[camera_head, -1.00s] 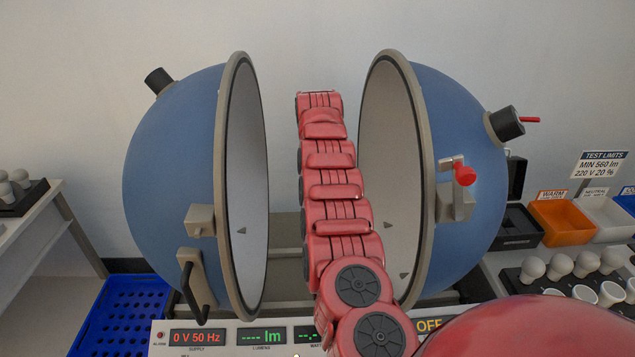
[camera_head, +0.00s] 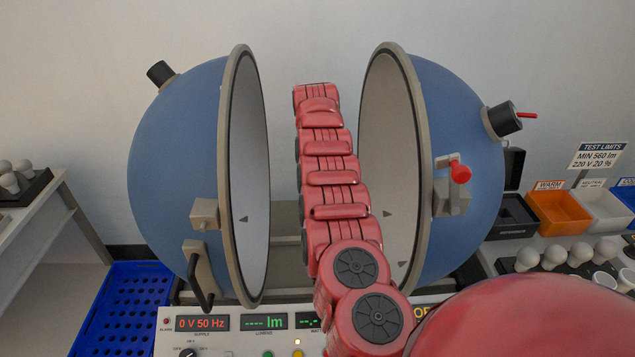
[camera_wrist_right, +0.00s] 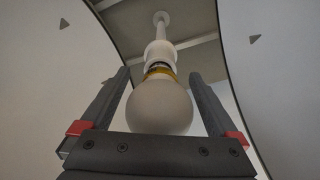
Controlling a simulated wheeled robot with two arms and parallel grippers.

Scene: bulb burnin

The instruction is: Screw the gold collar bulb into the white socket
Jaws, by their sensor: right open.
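The gold collar bulb (camera_wrist_right: 160,104), with a frosted globe, shows in the right wrist view. Its gold collar (camera_wrist_right: 159,70) faces the white socket (camera_wrist_right: 160,52), in line with it. A dark and metallic band shows between collar and socket; I cannot tell how deep the base sits. The socket is on a white stem. My right gripper (camera_wrist_right: 158,76) is open, with one finger on each side of the bulb and gaps visible beside the globe. In the head view my red arm hides the bulb and socket. My left gripper is not in view.
Two blue half-spheres, left (camera_head: 180,160) and right (camera_head: 465,150), stand open around my arm. A control panel (camera_head: 235,335) lies in front. A blue crate (camera_head: 120,305) is at lower left. Bins, including an orange one (camera_head: 560,212), and loose bulbs (camera_head: 553,257) are at right.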

